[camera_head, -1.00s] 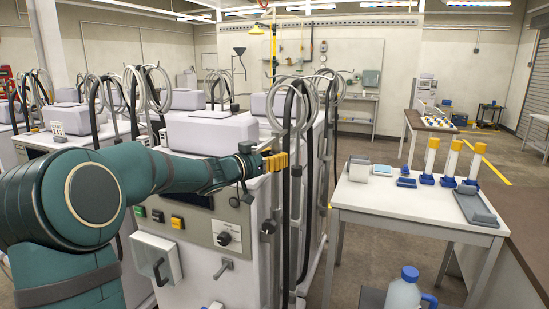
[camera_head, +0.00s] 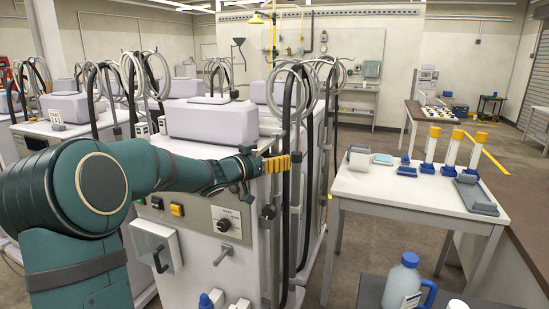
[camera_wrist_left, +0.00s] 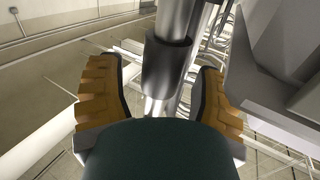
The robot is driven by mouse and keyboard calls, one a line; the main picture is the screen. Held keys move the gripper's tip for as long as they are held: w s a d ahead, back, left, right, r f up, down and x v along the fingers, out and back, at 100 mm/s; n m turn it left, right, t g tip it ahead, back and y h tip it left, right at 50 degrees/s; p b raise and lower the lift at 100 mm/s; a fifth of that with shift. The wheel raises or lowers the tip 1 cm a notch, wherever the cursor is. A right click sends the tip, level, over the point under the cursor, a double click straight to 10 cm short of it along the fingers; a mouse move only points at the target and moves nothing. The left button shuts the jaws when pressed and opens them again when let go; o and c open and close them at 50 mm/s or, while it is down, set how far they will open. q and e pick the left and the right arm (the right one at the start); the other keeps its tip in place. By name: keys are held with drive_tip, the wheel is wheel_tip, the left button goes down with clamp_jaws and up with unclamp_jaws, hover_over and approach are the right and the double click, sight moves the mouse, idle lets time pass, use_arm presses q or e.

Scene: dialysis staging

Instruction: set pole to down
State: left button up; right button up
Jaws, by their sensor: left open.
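The pole (camera_wrist_left: 160,105) is a shiny metal rod with a dark grey collar (camera_wrist_left: 167,62) around it in the left wrist view. It stands at the side of the nearest white dialysis machine (camera_head: 190,245). My left gripper (camera_head: 275,163) has yellow-orange ribbed fingers and reaches to that side of the machine. It also shows in the left wrist view (camera_wrist_left: 155,88), open, with one finger on each side of the pole. I see gaps between fingers and pole. The pole's lower part is hidden behind my wrist. My right gripper is not in view.
Black and grey hoses (camera_head: 300,110) hang in loops close beside my left gripper. A white table (camera_head: 400,192) with blue-and-yellow items stands to the right. A jug with a blue cap (camera_head: 402,285) stands on a dark surface at the bottom. More machines fill the left.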

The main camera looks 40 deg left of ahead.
use_arm(q)
drive_tip(key=shift+s, duration=0.1)
drive_tip(key=v, duration=1.1)
drive_tip(key=shift+s, duration=0.4)
